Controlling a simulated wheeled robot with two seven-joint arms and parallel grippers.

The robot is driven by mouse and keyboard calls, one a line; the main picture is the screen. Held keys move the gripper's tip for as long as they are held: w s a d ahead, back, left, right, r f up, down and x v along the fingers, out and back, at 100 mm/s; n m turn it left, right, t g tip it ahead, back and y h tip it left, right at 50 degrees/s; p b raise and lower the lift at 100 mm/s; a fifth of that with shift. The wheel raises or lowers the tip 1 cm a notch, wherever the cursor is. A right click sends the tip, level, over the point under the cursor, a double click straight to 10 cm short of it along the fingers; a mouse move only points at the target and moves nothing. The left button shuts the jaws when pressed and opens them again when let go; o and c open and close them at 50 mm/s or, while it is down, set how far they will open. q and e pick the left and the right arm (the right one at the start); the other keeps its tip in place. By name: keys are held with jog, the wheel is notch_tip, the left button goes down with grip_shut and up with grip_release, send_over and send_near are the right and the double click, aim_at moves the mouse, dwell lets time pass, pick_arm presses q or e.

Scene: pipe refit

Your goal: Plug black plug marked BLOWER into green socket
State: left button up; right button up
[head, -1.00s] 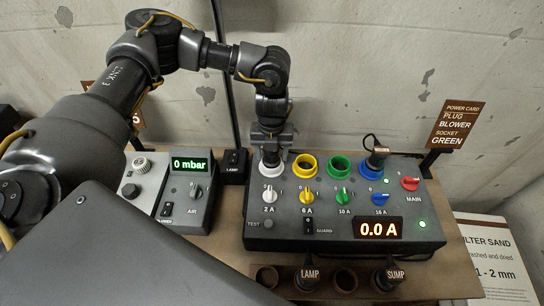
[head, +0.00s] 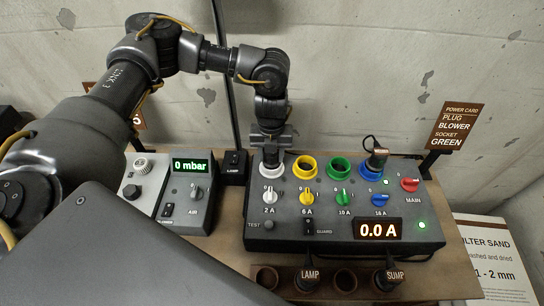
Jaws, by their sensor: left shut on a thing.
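The control panel (head: 262,232) has a row of coloured sockets. The green socket (head: 339,167) is empty, third from the left. My left gripper (head: 271,158) is at the white socket (head: 270,172), at the row's left end. It is shut on a dark plug that is mostly hidden by the fingers; I cannot read any label on it, nor tell how deep it sits in the socket. My right gripper is not in view.
The yellow socket (head: 304,168) is empty. A corded plug (head: 377,157) stands in the blue socket (head: 369,172). A front rack (head: 328,286) holds plugs marked LAMP (head: 309,274) and SUMP (head: 396,275). A card (head: 454,126) reads plug BLOWER, socket GREEN. The ammeter (head: 378,229) reads 0.0 A.

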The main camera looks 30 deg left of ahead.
pick_arm(q)
jog(key=shift+r, duration=0.15)
jog(key=shift+r+p, duration=1.85)
jog(key=shift+r, duration=0.4)
jog(key=shift+s+d+r+n+b, duration=0.15)
jog(key=shift+n+b, duration=0.15)
jog(key=shift+n, duration=0.4)
jog(key=n, duration=0.1)
jog(key=n+b, duration=0.1)
jog(key=n, duration=0.1)
jog(key=shift+s+d+r+n, duration=0.3)
jog(key=shift+d+r, duration=0.05)
jog(key=shift+d, duration=0.05)
jog(key=s+r+n+b, duration=0.1)
jog(key=n, duration=0.4)
jog(key=s+r+n+b, duration=0.1)
jog(key=n, duration=0.4)
jog(key=s+d+r+n+b, duration=0.1)
jog(key=s+n+b, duration=0.1)
jog(key=n, duration=0.3)
jog(key=shift+s+d, duration=0.1)
jog(key=shift+d, duration=0.1)
